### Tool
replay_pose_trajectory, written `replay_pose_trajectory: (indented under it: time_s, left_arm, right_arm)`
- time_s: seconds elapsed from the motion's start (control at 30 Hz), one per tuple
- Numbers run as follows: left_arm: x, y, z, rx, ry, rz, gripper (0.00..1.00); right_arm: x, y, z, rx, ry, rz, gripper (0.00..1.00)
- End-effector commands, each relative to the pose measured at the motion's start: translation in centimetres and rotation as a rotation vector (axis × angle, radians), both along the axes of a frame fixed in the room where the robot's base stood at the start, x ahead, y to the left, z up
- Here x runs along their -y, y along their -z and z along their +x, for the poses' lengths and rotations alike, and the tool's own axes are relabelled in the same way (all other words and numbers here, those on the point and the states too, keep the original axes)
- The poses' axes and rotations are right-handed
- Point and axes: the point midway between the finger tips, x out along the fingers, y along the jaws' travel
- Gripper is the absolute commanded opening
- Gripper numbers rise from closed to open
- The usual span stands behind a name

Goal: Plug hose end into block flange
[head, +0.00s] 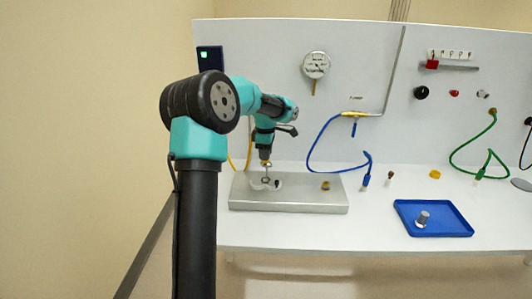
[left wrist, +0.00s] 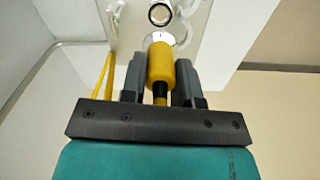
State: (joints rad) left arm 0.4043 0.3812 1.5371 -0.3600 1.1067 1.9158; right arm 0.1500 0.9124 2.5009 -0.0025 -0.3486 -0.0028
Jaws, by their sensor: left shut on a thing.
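My left gripper (head: 266,158) points down over the left part of the grey metal block (head: 300,208) in the head view. In the left wrist view its fingers (left wrist: 160,75) are shut on a yellow hose end (left wrist: 160,62) with a black band. The yellow hose (head: 248,152) hangs beside the gripper and also shows in the wrist view (left wrist: 103,76). A dark ring-shaped flange (left wrist: 160,12) on the block lies ahead of the hose end, which looks apart from it. In the head view the hose end is small and partly hidden. My right gripper is not in view.
A brass fitting (head: 326,185) stands on the block's right part. A blue hose (head: 312,150) hangs from the back panel to the right. A blue tray (head: 445,231) with a metal cylinder (head: 422,219) lies at the right front. A yellow cap (head: 435,174) lies behind it.

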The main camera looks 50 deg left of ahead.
Motion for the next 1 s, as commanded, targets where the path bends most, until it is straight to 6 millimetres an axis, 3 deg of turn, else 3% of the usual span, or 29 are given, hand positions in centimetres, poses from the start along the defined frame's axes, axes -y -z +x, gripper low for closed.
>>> replay_pose_trajectory:
  time_s: [0.6, 1.0]
  left_arm:
    - [0.0, 4.4, 0.0, -0.002, 0.001, 0.0, 0.0]
    - [0.0, 5.5, 0.0, 0.0, 0.0, 0.0, 0.0]
  right_arm:
    - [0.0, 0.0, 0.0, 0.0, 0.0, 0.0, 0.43]
    - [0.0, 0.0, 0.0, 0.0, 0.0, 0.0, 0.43]
